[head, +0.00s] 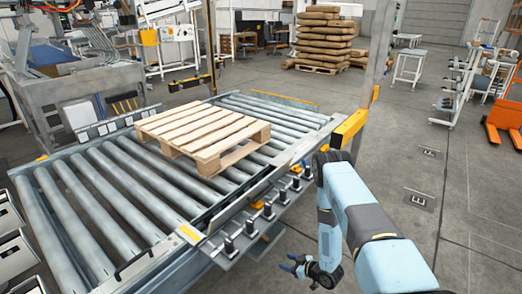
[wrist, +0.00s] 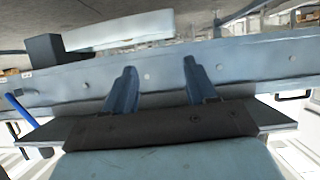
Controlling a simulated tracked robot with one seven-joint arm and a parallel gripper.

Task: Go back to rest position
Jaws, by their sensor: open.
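My gripper (head: 290,264) hangs low at the end of my light blue arm, in front of the near side of the roller conveyor in the head view. Its two blue fingers stand apart with nothing between them, and it also shows in the wrist view (wrist: 158,82). In the wrist view the fingers point toward a long grey-blue beam (wrist: 265,65) with bolts. I cannot tell whether they touch it.
A bare wooden pallet (head: 205,130) lies on the roller conveyor (head: 120,190). A post with a yellow bracket (head: 349,125) stands by the conveyor's right corner. Stacked brown sacks (head: 322,38) are at the back. Open grey floor (head: 430,190) lies to the right.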

